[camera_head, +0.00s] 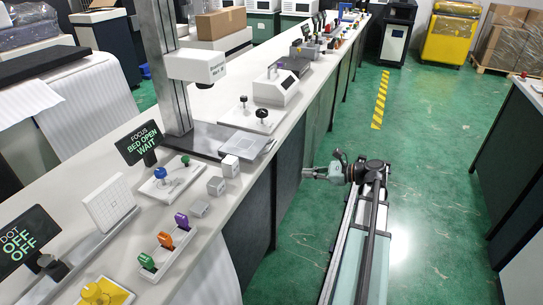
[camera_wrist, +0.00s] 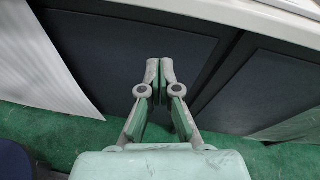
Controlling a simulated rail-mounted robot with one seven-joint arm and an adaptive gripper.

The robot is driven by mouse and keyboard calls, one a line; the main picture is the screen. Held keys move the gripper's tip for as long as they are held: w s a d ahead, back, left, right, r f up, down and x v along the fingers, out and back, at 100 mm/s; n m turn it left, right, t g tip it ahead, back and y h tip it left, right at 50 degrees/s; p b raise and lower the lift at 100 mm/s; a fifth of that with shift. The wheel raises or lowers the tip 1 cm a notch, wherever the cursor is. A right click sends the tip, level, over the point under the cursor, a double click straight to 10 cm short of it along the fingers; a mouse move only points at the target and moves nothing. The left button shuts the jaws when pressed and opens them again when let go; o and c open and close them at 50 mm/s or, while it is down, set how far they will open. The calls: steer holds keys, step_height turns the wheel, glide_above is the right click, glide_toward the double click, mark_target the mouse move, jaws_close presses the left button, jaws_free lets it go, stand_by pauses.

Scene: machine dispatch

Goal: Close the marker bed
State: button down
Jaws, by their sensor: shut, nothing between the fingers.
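The laser marker stands on the long counter, with a white head (camera_head: 197,67) on a tall column (camera_head: 168,75). Its grey metal bed (camera_head: 240,145) lies at the column's foot and reaches toward the counter's front edge. A dark display (camera_head: 140,143) beside it reads "FOCUS BED OPEN WAIT". My gripper (camera_head: 308,173) is out over the aisle, to the right of the counter and apart from the bed. In the wrist view my gripper (camera_wrist: 160,68) has its fingertips together, empty, facing the counter's dark front panels (camera_wrist: 130,45). The bed is not recognisable in the wrist view.
Near the bed are a plate with blue and green knobs (camera_head: 170,180), small grey blocks (camera_head: 216,185) and a plate with two black knobs (camera_head: 253,115). Coloured tags (camera_head: 165,240) stand further front. The green aisle floor (camera_head: 430,150) is open.

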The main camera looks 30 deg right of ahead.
step_height(320, 180, up, 6)
steer(key=w+f+m+t+y, duration=0.1)
steer(key=w+m+t, duration=0.1)
steer(key=m+t, duration=0.1)
glide_toward(264, 146)
steer(key=x, duration=0.7)
steer(key=shift+a, duration=0.1)
